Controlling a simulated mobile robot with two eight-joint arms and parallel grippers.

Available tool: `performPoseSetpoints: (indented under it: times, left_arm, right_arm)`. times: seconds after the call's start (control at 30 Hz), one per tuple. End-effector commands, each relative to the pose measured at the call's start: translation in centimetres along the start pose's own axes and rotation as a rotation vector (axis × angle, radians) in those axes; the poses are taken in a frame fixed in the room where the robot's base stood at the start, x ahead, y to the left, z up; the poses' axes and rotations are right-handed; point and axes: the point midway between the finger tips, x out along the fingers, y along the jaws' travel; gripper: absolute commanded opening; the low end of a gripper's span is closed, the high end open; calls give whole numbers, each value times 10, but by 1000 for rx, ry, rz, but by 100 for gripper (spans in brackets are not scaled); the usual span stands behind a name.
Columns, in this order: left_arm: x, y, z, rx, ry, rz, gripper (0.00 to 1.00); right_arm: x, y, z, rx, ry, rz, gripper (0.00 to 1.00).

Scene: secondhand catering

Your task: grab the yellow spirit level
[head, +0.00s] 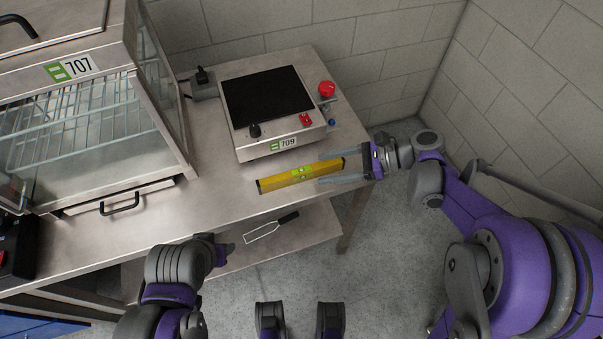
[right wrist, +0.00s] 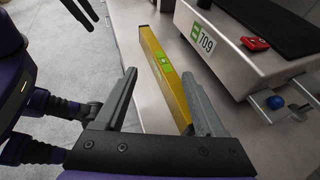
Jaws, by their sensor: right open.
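The yellow spirit level (head: 290,177) lies on the steel table near its front edge, in front of the cooker marked 709. My right gripper (head: 320,168) is open, with its two fingers on either side of the level's right end. In the right wrist view the level (right wrist: 165,75) runs away from between the fingers (right wrist: 160,95), its near end close to the right-hand finger. I cannot tell whether either finger touches it. My left arm is at the lower left in the head view; its fingers are not clearly visible.
The cooker (head: 301,136) stands just behind the level, with a red button (head: 327,89) at its right. A glass display cabinet (head: 85,110) marked 707 fills the table's left. A whisk-like utensil (head: 266,229) lies on the lower shelf (head: 305,240). Block walls close the right side.

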Motion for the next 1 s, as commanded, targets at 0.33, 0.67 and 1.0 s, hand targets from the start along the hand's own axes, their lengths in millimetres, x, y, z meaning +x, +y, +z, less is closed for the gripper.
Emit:
performPoseSetpoints:
  times: [0.33, 0.67, 1.0]
  left_arm:
    - [2, 0, 1, 0, -1, 0, 50]
    - [2, 0, 1, 0, -1, 0, 50]
    - [2, 0, 1, 0, -1, 0, 50]
  right_arm:
    - [46, -5, 0, -2, 0, 2, 71]
    - [50, -5, 0, -1, 1, -1, 64]
    - [50, -5, 0, -1, 2, -1, 3]
